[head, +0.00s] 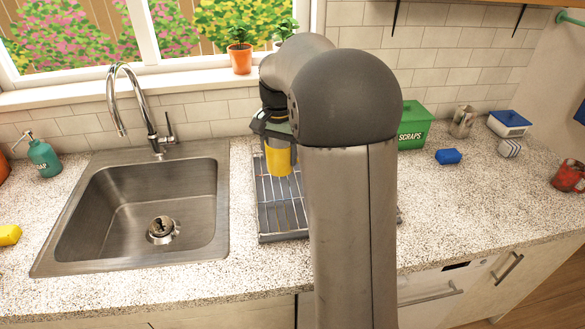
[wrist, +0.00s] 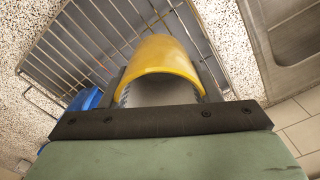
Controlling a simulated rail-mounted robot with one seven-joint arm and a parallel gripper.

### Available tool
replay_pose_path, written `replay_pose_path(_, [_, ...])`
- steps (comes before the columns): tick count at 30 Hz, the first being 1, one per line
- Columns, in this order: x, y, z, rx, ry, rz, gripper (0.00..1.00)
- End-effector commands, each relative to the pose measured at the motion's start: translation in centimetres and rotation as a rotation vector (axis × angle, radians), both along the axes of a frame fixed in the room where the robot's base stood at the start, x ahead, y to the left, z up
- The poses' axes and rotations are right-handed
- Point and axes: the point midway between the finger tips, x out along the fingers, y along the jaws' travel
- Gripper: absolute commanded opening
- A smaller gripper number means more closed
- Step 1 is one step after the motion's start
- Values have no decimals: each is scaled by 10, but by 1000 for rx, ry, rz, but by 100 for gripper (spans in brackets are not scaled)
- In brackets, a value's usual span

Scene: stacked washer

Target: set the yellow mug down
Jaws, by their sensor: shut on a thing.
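The yellow mug (head: 279,161) is in my gripper (head: 277,141), over the left part of the wire drying rack in the head view. In the wrist view the yellow mug (wrist: 165,60) sits between the jaws (wrist: 162,92), with its curved outer side facing the camera. My gripper is shut on it. The dish rack (head: 268,222) lies on the counter right of the sink; its wires also show in the wrist view (wrist: 75,52). My arm hides the rack's right part. I cannot tell whether the mug's base touches the rack.
The sink (head: 130,210) with its tap (head: 135,105) is left of the rack. A green scraps bin (head: 412,128), a blue sponge (head: 448,156) and a red mug (head: 569,176) stand to the right. A blue thing (wrist: 85,100) shows beside the jaws in the wrist view. The right front counter is clear.

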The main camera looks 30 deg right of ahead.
Motion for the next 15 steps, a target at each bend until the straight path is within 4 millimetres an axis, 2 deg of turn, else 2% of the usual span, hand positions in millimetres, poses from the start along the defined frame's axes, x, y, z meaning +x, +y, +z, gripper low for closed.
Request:
replay_pose_path(3, [3, -16, -21, 2, 6, 0, 26])
replay_pose_path(6, [5, -25, -33, 1, 3, 1, 26])
replay_pose_path(11, [7, -32, -42, 1, 2, 2, 26])
replay_pose_path(15, [7, -38, -62, 2, 6, 3, 26])
